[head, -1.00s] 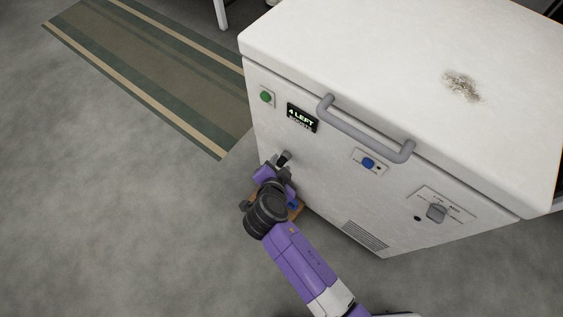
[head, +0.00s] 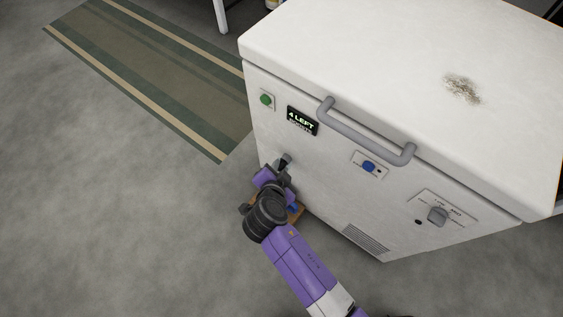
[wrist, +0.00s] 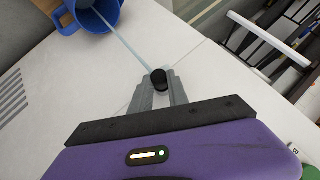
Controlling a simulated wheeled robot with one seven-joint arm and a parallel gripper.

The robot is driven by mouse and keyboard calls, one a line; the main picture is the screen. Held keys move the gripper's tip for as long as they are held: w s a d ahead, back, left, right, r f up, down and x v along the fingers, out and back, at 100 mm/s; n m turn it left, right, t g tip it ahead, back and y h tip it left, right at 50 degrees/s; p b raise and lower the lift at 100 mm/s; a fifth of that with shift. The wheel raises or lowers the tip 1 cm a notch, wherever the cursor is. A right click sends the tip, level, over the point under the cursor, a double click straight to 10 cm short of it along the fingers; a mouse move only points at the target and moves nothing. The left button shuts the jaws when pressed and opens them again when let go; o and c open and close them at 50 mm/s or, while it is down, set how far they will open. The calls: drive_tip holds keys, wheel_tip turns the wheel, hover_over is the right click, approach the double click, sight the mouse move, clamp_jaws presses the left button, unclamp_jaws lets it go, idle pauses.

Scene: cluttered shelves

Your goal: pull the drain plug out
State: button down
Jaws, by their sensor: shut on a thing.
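The black drain plug (wrist: 159,80) is between the grey fingertips of my gripper (wrist: 160,88) in the wrist view, low on the front of the white chest freezer (head: 350,190). My gripper is shut on it. In the head view my gripper (head: 285,162) is at the lower left of the freezer front, and the plug is hard to make out there. A thin pale blue streak (wrist: 118,38), which looks like water, runs from by the plug to a blue bucket (wrist: 68,18). The drain opening is hidden.
A grey handle (head: 365,135), green button (head: 266,100), display reading "4 LEFT" (head: 302,121), blue button (head: 368,166) and dial (head: 437,215) are on the freezer front. A striped rug (head: 160,85) lies to the left. The grey floor at left is clear.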

drive_tip(key=shift+s+a+b, duration=0.15)
drive_tip(key=shift+s+a, duration=0.65)
drive_tip(key=shift+s, duration=0.15)
drive_tip(key=shift+s+a+b, duration=0.15)
drive_tip(key=shift+s+a, duration=0.6)
drive_tip(key=shift+s, duration=0.2)
